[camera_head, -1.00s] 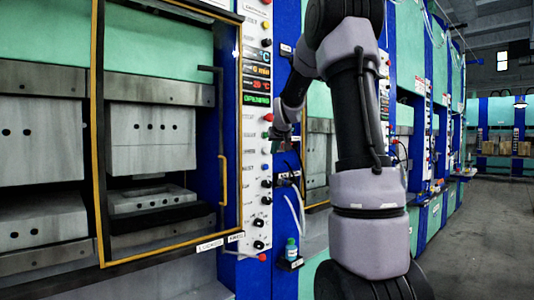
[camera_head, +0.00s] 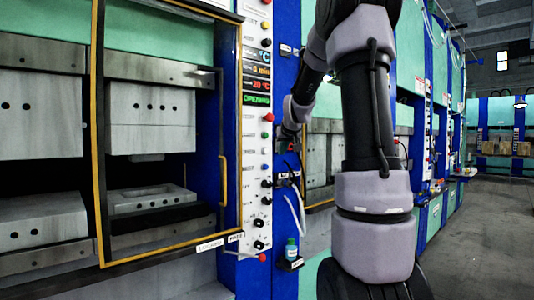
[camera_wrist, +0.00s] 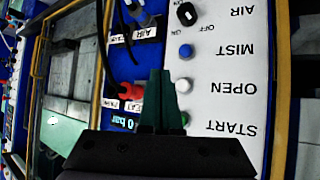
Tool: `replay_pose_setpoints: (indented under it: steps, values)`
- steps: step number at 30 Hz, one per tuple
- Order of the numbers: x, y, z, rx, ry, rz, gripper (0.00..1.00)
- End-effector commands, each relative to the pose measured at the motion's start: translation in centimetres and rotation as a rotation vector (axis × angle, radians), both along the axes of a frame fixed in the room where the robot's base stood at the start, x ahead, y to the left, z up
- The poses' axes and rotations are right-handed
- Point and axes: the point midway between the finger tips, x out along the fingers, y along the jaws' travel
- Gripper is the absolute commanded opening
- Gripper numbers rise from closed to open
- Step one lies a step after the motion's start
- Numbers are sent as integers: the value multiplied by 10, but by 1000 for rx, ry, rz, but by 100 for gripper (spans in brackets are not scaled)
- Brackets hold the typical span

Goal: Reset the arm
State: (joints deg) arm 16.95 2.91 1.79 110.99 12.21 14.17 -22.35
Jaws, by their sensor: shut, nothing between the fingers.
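My gripper (camera_wrist: 160,80) shows green fingers, shut together with nothing between them. In the wrist view it is in front of the upside-down control panel (camera_wrist: 220,70), near the OPEN and START buttons. In the head view my gripper (camera_head: 284,143) is small and partly dark, just right of the white panel (camera_head: 257,130). A gap shows between it and the panel's buttons. My arm is bent, its upper part leaving the top of the picture.
The press (camera_head: 152,118) at left has its upper block raised above the lower block (camera_head: 150,200). A small bottle (camera_head: 291,249) sits on a holder below the panel. Open floor (camera_head: 480,235) lies at right.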

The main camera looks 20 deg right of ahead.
Motion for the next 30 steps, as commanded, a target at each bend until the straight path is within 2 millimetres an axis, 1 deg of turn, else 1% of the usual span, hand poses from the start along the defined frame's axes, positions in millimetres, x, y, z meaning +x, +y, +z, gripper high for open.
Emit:
replay_pose_setpoints:
  steps: [9, 11, 14, 17, 18, 19, 20, 21, 23, 24, 26, 27, 30]
  values:
    - [-2, 2, 1, 4, 0, 1, 0]
    - [-9, 9, 4, 15, 4, 4, 0]
    - [-36, 33, 11, 54, 20, 15, 0]
    - [-82, 68, 16, 122, 54, 25, 0]
    - [-104, 83, 17, 151, 70, 28, 0]
    - [-121, 93, 16, 174, 84, 29, 0]
    - [-137, 103, 15, 197, 99, 31, 0]
    - [-160, 115, 13, 228, 119, 31, 0]
    - [-194, 132, 7, 270, 151, 31, 0]
    - [-217, 142, 3, 299, 171, 30, 0]
    - [-248, 155, -6, 336, 203, 26, 0]
    - [-267, 162, -12, 359, 223, 25, 0]
    - [-307, 175, -26, 406, 267, 16, 0]
